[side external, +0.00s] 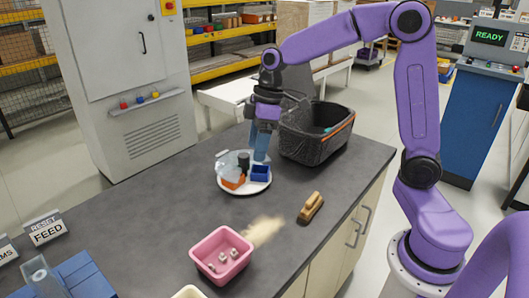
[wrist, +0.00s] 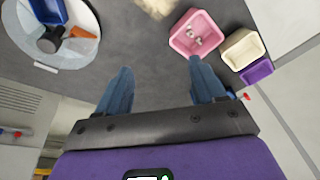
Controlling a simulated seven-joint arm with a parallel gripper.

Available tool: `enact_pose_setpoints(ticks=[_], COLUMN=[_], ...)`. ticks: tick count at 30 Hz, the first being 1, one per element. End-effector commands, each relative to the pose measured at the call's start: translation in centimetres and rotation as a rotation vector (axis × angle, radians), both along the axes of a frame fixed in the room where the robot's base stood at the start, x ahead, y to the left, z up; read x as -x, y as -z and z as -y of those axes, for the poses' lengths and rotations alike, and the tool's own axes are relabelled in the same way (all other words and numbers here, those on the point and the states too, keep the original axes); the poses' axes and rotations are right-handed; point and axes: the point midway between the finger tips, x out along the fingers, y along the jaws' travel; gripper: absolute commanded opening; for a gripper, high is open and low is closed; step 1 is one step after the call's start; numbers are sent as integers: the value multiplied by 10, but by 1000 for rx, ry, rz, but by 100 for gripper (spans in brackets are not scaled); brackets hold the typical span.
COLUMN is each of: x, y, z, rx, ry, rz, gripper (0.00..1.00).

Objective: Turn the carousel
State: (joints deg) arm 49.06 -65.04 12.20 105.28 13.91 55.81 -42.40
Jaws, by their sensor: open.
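The carousel (side external: 243,191) is a round white disc on the dark bench top, and it also shows at the upper left of the wrist view (wrist: 84,48). It carries a blue bin (side external: 260,173), an orange piece (side external: 233,183), a dark upright knob (side external: 243,160) near its middle and a clear part at its left. My gripper (side external: 261,156) points down at the carousel's far side, behind the blue bin. In the wrist view its blue fingers (wrist: 160,70) are spread apart with nothing between them. I cannot tell whether a finger touches the disc.
A black crate (side external: 318,138) stands close right of my gripper. A wooden-handled brush (side external: 311,208) lies near a patch of pale dust (side external: 264,229). A pink bin (side external: 221,254) holds several small metal parts. A grey cabinet (side external: 125,80) stands behind; the bench left of the carousel is clear.

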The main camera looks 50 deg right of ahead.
Motion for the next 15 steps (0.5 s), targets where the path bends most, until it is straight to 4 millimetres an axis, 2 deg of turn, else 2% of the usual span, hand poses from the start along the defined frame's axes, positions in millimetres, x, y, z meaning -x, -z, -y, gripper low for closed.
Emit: enact_pose_setpoints(ticks=[6,15], x=[27,40], y=[0,1], z=[-16,-22], rx=[18,28], ry=[-22,-28], rz=[-15,-24], gripper=[69,69])
